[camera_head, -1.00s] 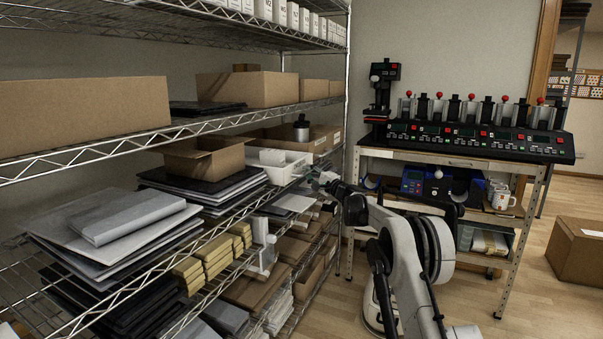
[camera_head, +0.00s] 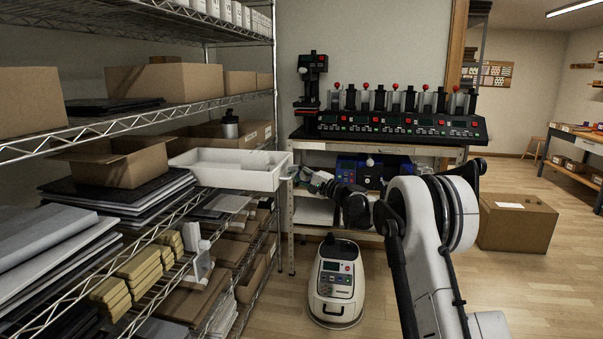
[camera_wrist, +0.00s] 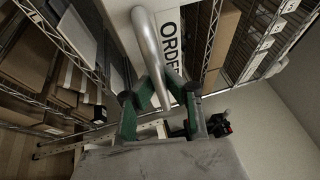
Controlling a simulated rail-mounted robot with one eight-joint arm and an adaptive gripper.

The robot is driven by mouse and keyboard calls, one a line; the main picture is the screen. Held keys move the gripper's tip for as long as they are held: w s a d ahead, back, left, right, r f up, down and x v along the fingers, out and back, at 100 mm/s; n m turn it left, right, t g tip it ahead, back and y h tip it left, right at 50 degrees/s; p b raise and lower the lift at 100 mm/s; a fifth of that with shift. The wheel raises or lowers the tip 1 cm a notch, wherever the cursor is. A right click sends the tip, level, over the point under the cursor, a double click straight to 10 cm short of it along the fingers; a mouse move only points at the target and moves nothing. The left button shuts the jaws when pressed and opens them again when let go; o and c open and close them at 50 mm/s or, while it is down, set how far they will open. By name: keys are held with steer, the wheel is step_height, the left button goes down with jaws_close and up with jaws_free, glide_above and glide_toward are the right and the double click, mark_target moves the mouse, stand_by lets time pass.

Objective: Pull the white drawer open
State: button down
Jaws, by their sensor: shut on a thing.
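The white drawer (camera_head: 225,178) is a shallow open-topped bin. It sticks out from the wire shelf and looks empty inside. Its front, lettered "ORDER", shows in the wrist view (camera_wrist: 123,18). A metallic bar handle (camera_wrist: 150,50) is fixed to that front. My gripper (camera_wrist: 158,95), with green finger pads, is shut on the handle, one finger on each side of it. In the head view my gripper (camera_head: 308,180) is at the drawer's right end.
The wire shelf (camera_head: 130,129) holds cardboard boxes (camera_head: 110,160), flat stacks and yellow bars (camera_head: 140,266). A bench with a row of mug presses (camera_head: 400,127) stands behind my gripper. A white machine (camera_head: 336,283) stands on the floor.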

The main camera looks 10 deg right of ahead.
steer(key=shift+s+d, duration=0.15)
steer(key=shift+d, duration=0.1)
steer(key=c, duration=1.7)
jaws_free()
steer(key=shift+c, duration=0.2)
steer(key=shift+d, duration=0.1)
steer(key=v, duration=1.1)
steer(key=shift+s+d, duration=0.25)
steer(key=shift+s, duration=0.05)
